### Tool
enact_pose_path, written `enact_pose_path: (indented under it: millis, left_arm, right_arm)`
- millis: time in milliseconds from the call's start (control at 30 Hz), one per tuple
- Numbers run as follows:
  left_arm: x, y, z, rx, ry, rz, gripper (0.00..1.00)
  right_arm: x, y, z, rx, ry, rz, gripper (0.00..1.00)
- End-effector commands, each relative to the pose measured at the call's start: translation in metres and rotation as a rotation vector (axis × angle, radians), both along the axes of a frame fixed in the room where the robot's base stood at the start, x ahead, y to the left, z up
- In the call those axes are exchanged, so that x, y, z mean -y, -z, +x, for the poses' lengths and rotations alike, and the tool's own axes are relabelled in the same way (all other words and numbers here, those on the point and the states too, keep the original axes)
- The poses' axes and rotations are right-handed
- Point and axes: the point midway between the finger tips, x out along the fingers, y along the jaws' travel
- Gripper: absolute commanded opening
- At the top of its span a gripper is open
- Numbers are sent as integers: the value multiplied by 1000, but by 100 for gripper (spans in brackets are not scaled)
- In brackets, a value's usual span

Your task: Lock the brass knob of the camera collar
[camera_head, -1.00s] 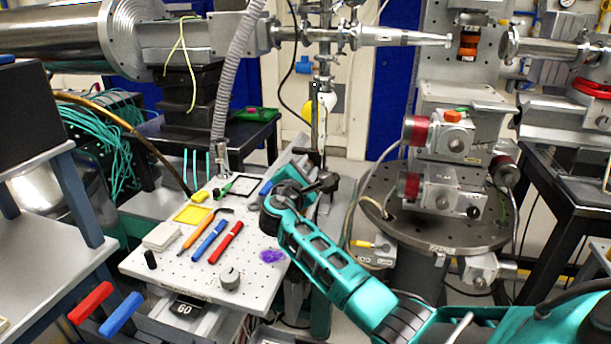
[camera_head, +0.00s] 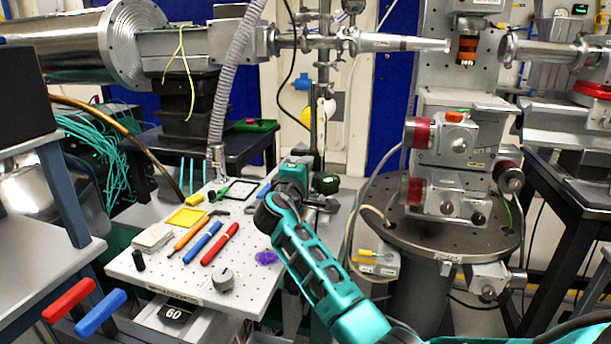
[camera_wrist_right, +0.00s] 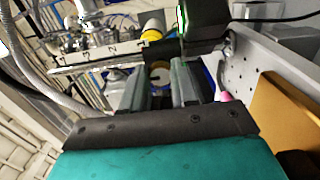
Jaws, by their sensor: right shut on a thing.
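My right gripper (camera_wrist_right: 162,82) points away from the wrist camera, its two dark fingers close around a small round pale-brass thing (camera_wrist_right: 160,73), which appears to be the collar's knob. Much of the knob is hidden by the fingers. In the head view the teal right wrist (camera_head: 291,172) is beside the vertical post (camera_head: 322,110), and its fingertips are hidden. A dark camera with a green face (camera_head: 326,184) sits by the post just right of the wrist. It also shows above the fingers in the wrist view (camera_wrist_right: 203,18). My left gripper is out of view.
A round stage table (camera_head: 430,231) with motor stages stands right of my arm. A beam pipe (camera_head: 390,42) crosses above.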

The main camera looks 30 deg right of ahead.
Motion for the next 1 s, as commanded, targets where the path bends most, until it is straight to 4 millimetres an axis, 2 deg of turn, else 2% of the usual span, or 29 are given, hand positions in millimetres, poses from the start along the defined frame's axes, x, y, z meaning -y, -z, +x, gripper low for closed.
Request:
enact_pose_path:
  millis: [567, 600, 833, 1000]
  left_arm:
    - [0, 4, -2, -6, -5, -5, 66]
    - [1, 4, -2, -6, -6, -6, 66]
    - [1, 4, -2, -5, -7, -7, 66]
    - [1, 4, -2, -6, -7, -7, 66]
  right_arm:
    - [-1, 1, 0, 22, -1, 21, 0]
    - [-1, 1, 0, 22, -1, 21, 32]
    - [0, 0, 0, 21, -1, 19, 54]
    - [0, 0, 0, 21, 0, 19, 54]
